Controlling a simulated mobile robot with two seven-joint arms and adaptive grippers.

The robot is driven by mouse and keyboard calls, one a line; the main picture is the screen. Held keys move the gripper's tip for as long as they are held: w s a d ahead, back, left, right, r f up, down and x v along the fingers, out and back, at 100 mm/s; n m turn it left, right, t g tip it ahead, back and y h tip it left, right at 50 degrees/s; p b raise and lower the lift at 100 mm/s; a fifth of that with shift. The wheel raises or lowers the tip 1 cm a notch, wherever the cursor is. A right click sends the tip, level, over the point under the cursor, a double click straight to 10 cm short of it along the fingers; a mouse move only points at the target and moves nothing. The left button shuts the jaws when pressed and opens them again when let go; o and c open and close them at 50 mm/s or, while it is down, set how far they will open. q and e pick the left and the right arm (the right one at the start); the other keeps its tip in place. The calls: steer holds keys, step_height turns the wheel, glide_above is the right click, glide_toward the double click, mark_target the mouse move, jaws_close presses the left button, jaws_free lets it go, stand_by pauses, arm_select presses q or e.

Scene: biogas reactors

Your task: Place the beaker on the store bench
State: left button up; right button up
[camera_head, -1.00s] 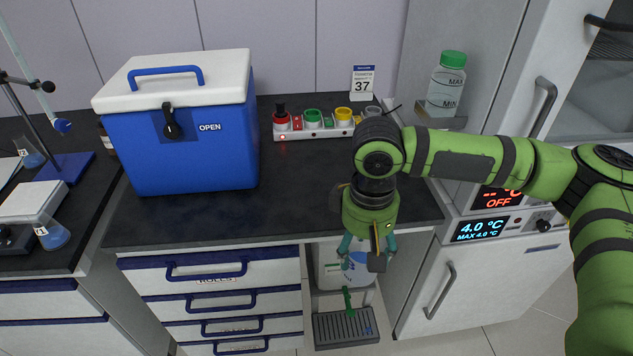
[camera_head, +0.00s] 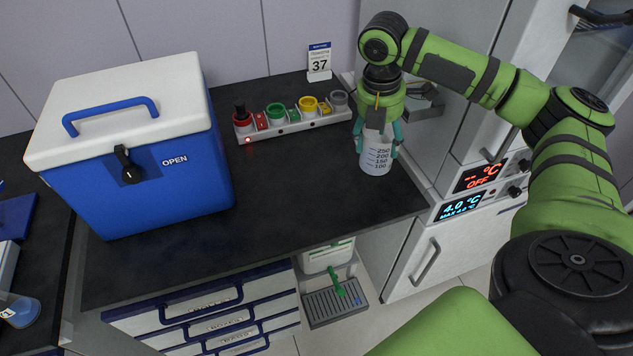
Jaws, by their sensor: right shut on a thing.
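The beaker (camera_head: 376,157) is a pale, translucent vessel with dark volume marks. It is upright between the teal fingers of my right gripper (camera_head: 377,142), which is shut on it. The gripper points down over the right part of the dark store bench (camera_head: 300,205), near the right end of the coloured row. Whether the beaker's base touches the bench top cannot be told. My left gripper is not in view.
A blue cool box (camera_head: 140,190) with a white lid stands on the bench's left. A rack of coloured holders (camera_head: 290,122) and a card reading 37 (camera_head: 319,65) stand at the back. The bench's middle is clear. A white cabinet with temperature displays (camera_head: 462,205) adjoins on the right.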

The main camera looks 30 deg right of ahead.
steer(key=w+a+f+p, duration=0.1)
steer(key=w+a+f, duration=0.1)
steer(key=a+f, duration=0.1)
steer(key=w+a+f+p, duration=0.1)
steer(key=w+a+f, duration=0.1)
steer(key=a+f, duration=0.1)
steer(key=w+a+f+p, duration=0.2)
steer(key=a+f, duration=0.1)
steer(key=f, duration=0.1)
steer(key=shift+a+f, duration=0.3)
steer(key=shift+w+f, duration=0.1)
steer(key=shift+f, duration=0.05)
steer(key=o, duration=1.3)
steer(key=shift+f, duration=0.1)
step_height(320, 180, up, 12)
steer(key=a+b, duration=0.1)
steer(key=b, duration=0.1)
steer(key=shift+a+b, duration=0.3)
steer(key=shift+b, duration=0.05)
